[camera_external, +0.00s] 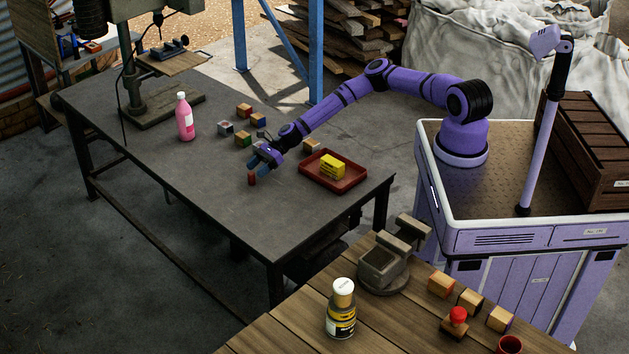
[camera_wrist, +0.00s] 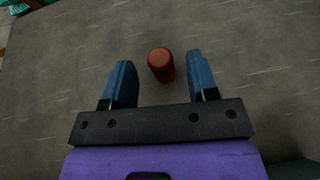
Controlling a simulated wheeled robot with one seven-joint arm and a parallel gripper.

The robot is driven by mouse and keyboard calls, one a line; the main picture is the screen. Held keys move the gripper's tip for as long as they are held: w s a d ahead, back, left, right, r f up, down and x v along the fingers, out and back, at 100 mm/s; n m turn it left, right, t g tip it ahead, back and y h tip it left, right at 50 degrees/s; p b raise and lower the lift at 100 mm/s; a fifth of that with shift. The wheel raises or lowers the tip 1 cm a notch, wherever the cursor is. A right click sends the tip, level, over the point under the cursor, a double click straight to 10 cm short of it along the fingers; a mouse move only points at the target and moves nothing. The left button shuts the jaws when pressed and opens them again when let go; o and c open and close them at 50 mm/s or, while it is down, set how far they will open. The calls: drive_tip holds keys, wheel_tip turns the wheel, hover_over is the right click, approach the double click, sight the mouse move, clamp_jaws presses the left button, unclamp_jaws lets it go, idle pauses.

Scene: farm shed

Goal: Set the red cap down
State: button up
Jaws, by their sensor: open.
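The red cap (camera_external: 252,179) stands upright on the grey metal table (camera_external: 190,195), in front of my gripper (camera_external: 260,168). In the wrist view the red cap (camera_wrist: 161,64) is between the tips of my two blue fingers, and a gap shows on each side of it. My gripper (camera_wrist: 161,75) is open, and neither finger visibly touches the cap. The cap's lower part shows only partly from above.
A red tray (camera_external: 345,184) with a yellow block (camera_external: 332,167) lies to the right. Several wooden blocks (camera_external: 244,110) are behind my gripper. A pink bottle (camera_external: 184,117) and a drill press (camera_external: 135,100) stand at the left. The table's front left is clear.

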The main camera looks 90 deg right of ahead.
drive_tip(key=v, duration=0.6)
drive_tip(key=shift+s+d+r, duration=0.1)
drive_tip(key=shift+s+r, duration=0.15)
drive_tip(key=shift+s, duration=0.05)
drive_tip(key=s+a+r+n+g+h, duration=0.1)
drive_tip(key=s+a+r+n+g, duration=0.15)
drive_tip(key=a+r+n, duration=0.3)
drive_tip(key=s+a+r+n+g, duration=0.2)
drive_tip(key=a+r+n+g, duration=0.2)
drive_tip(key=r+n, duration=0.2)
drive_tip(key=s+a+r+n+g+h, duration=0.1)
drive_tip(key=s+a+r+n+h, duration=0.2)
drive_tip(key=r, duration=0.5)
drive_tip(key=s+a+r+n+h, duration=0.1)
drive_tip(key=s+a+r+n, duration=0.15)
drive_tip(key=s+r, duration=0.4)
drive_tip(key=s+a+r+n+g+h, duration=0.1)
drive_tip(key=s+r+n+h, duration=0.25)
drive_tip(key=r, duration=0.45)
drive_tip(key=s+a+r+n+t+h, duration=0.1)
drive_tip(key=s+a+r+n+t, duration=0.2)
drive_tip(key=s+r, duration=1.05)
drive_tip(key=s+r+n, duration=0.3)
drive_tip(key=s+n, duration=0.1)
drive_tip(key=s, duration=1)
drive_tip(key=shift+s+a+r, duration=0.15)
drive_tip(key=shift+a+r, duration=0.1)
drive_tip(key=shift+a, duration=0.1)
drive_tip(key=shift+t+y, duration=0.25)
